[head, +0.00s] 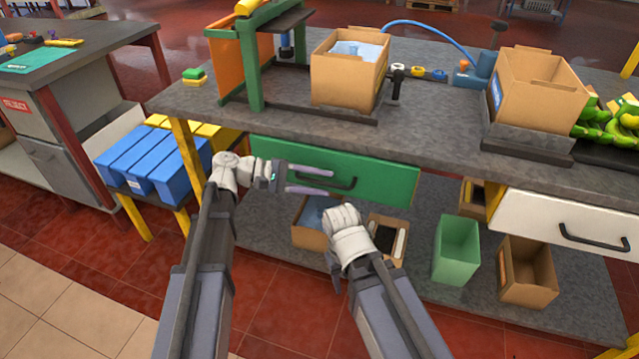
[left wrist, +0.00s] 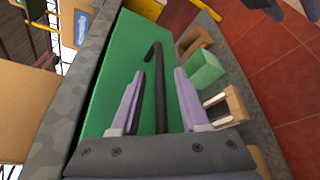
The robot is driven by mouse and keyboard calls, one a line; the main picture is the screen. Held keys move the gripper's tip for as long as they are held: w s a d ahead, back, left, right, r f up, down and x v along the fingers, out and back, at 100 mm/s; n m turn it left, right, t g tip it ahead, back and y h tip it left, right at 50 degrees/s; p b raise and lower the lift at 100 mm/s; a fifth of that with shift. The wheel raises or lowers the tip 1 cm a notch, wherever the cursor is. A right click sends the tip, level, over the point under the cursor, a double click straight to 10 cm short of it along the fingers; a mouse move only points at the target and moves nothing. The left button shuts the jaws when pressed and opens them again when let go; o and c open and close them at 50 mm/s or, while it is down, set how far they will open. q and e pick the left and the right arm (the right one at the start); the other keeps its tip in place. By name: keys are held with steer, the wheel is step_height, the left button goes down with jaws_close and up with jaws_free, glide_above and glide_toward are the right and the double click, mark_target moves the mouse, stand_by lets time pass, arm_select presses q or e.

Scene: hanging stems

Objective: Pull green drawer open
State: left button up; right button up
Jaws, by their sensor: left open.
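The green drawer (head: 390,182) sits under the front edge of the grey workbench, its front close to flush below the top. Its dark bar handle (head: 345,184) runs along the front. My left gripper (head: 332,181) is open at the drawer front, with its pale purple fingers above and below the handle's left part. In the left wrist view, the handle (left wrist: 158,95) lies between the two open fingers (left wrist: 160,72), with gaps on both sides, in front of the green drawer face (left wrist: 115,75).
A white drawer (head: 560,222) with a dark handle is at the right. Cardboard boxes (head: 350,70) stand on the bench. A green bin (head: 456,250) and more boxes stand on the lower shelf. Blue bins (head: 155,160) are at the left. Red floor lies in front.

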arm_select(q)
jaws_close()
stand_by(0.4)
stand_by(1.1)
